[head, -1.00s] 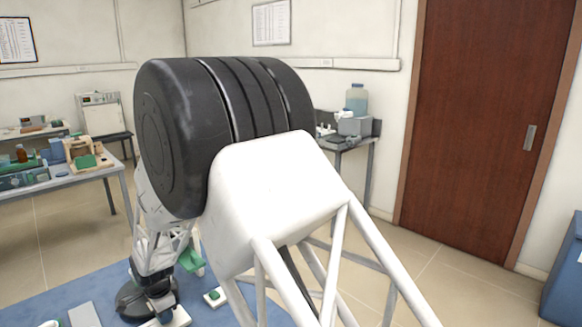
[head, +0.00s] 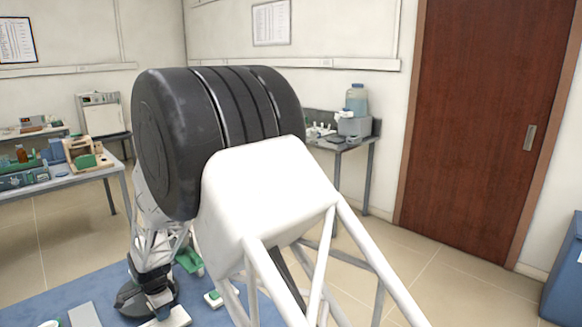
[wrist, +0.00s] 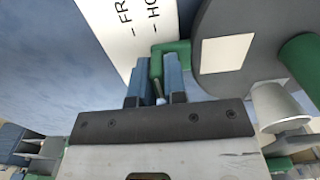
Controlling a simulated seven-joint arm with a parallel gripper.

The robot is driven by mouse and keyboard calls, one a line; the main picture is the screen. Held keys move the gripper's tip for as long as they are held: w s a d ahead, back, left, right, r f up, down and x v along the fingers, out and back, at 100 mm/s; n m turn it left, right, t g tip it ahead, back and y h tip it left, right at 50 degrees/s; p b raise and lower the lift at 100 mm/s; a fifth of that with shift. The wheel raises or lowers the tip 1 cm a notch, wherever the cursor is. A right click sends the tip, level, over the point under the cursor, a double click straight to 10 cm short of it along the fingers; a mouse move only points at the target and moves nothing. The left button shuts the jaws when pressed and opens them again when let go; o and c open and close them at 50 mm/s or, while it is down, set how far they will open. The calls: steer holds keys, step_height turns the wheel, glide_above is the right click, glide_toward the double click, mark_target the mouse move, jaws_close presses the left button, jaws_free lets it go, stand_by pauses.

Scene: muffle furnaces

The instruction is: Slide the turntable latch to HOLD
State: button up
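In the wrist view my gripper (wrist: 157,62) has its two blue fingers on either side of a green latch (wrist: 182,47). The latch's green tab fills the gap between the fingertips, and a small metal pin shows lower between the fingers. The latch lies beside a white label (wrist: 128,30) with two marks lettered "FR" and "HO", the rest cut off. The grey round turntable (wrist: 235,18) is at right, with a pale square patch and a green cylinder. In the head view my arm covers much of the work area, and the fingertips cannot be made out.
A blue mat (head: 85,290) lies under the work area. A side bench (head: 60,178) with bottles and boxes is at left. A small table (head: 345,143) with a blue-capped jar is behind. A brown door (head: 490,120) and a blue bin (head: 565,275) are at right.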

steer(key=shift+o, duration=0.5)
steer(key=shift+s+d+r, duration=0.1)
steer(key=shift+r, duration=3.25)
steer(key=shift+d+r, duration=0.25)
steer(key=shift+r, duration=0.05)
steer(key=s+d+r+n, duration=0.1)
steer(key=s+d+r, duration=0.1)
steer(key=d+r, duration=0.65)
steer(key=s+d+r+n+t, duration=0.15)
steer(key=d+r, duration=0.25)
steer(key=d, duration=1)
steer(key=s+d+r+n, duration=0.25)
steer(key=d+r, duration=0.35)
steer(key=d, duration=0.5)
steer(key=s+d+r+n, duration=0.1)
steer(key=s+d+n, duration=0.1)
steer(key=s+d, duration=0.9)
steer(key=s+d+r+n+t, duration=0.1)
steer(key=s+d, duration=1)
steer(key=s, duration=0.3)
steer(key=shift+s+r+n, duration=0.15)
steer(key=shift+r+n, duration=0.15)
steer(key=shift+n, duration=0.1)
